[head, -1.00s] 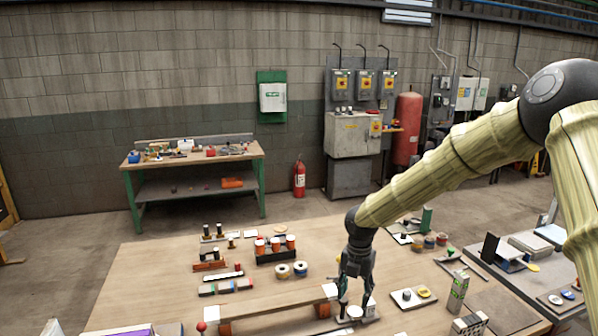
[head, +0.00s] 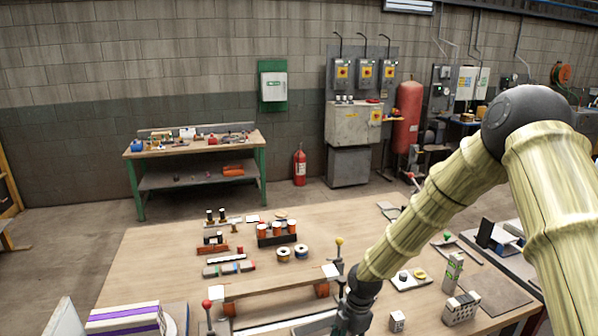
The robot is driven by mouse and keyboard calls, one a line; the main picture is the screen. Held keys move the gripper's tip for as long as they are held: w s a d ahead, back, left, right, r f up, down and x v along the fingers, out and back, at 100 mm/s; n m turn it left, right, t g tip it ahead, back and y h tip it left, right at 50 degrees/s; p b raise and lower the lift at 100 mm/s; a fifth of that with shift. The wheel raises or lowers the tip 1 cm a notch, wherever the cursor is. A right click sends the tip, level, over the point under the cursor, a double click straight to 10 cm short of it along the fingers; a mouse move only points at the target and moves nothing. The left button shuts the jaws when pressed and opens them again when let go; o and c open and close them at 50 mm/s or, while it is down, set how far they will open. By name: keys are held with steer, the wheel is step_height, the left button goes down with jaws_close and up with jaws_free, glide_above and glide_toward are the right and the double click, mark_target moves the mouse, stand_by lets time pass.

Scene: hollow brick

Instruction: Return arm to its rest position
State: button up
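My arm, with pale yellow-green ribbed links, comes in from the right in the head view. My dark gripper (head: 352,314) hangs low over the front of the wooden table, near the bottom edge of the picture. Its fingertips are not clear, so I cannot tell whether it is open or holds anything. It is just right of a wooden bar (head: 272,289) with white ends. A grey block with holes (head: 462,308) stands on the table to the right of my gripper. A small white block (head: 397,320) lies between them.
A post with a yellow ball (head: 339,242) rises close to my arm; a post with a red ball (head: 207,304) stands left. Tins (head: 277,233), tape rolls (head: 284,254) and a patterned carton (head: 454,270) stand on the table. A book stack (head: 125,319) is front left.

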steer(key=s+d+f+m, duration=0.1)
steer(key=s+f+m, duration=0.55)
steer(key=s, duration=0.35)
steer(key=s+d+f+m, duration=0.1)
steer(key=s+f+m, duration=0.5)
steer(key=s+f, duration=0.3)
steer(key=s+d+m+h, duration=0.1)
steer(key=s+d+m, duration=0.25)
steer(key=s, duration=0.25)
steer(key=s+d+f+m, duration=0.1)
steer(key=s+d+m, duration=0.1)
steer(key=s+m, duration=0.3)
steer(key=s+d+m+h, duration=0.1)
steer(key=s+d+m, duration=0.2)
steer(key=s, duration=0.3)
step_height(320, 180, down, 6)
steer(key=b, duration=0.6)
steer(key=shift+a+t, duration=0.2)
steer(key=shift+t, duration=0.2)
